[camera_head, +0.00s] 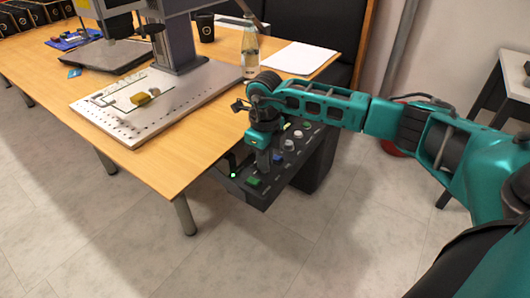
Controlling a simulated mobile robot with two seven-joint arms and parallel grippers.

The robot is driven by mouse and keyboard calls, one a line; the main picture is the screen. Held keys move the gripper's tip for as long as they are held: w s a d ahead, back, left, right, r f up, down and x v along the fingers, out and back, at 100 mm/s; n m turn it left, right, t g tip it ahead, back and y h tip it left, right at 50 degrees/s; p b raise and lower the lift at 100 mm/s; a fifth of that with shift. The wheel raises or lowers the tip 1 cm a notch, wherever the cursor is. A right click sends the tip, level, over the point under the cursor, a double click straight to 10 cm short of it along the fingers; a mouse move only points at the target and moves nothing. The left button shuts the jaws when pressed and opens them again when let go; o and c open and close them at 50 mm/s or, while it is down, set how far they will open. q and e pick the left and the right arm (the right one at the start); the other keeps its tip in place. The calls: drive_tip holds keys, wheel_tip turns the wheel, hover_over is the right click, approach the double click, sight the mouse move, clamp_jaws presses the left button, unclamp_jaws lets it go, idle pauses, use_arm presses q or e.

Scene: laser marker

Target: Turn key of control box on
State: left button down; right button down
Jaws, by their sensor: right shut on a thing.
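The dark control box (262,197) sits beside the right edge of the wooden table, with buttons and knobs on its sloped top. A green light (233,175) glows at its left end. My right gripper (263,163) reaches down from the right arm onto the top of the box, among the controls. It is shut on a small part there, most likely the key, which the gripper hides. The key's turn angle cannot be seen. My left gripper is not in view.
The wooden table (190,143) carries a laser marker with a grey perforated plate (160,118), a glass bottle (250,50), a black cup (205,28) and white paper (298,57). The floor in front is clear.

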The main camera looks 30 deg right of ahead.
drive_tip(key=m+p, duration=0.1)
drive_tip(key=m, duration=0.1)
drive_tip(key=m+p, duration=0.2)
drive_tip(key=m, duration=0.1)
drive_tip(key=shift+r+m, duration=0.2)
drive_tip(key=shift+m, duration=0.1)
drive_tip(key=shift+f+m+p, duration=0.1)
drive_tip(key=shift+m+p, duration=1.1)
drive_tip(key=shift+m, duration=0.7)
drive_tip(key=c, duration=1.3)
unclamp_jaws()
drive_tip(key=shift+o, duration=0.2)
wheel_tip(320, 180, up, 13)
drive_tip(key=p, duration=0.2)
drive_tip(key=shift+f, duration=0.1)
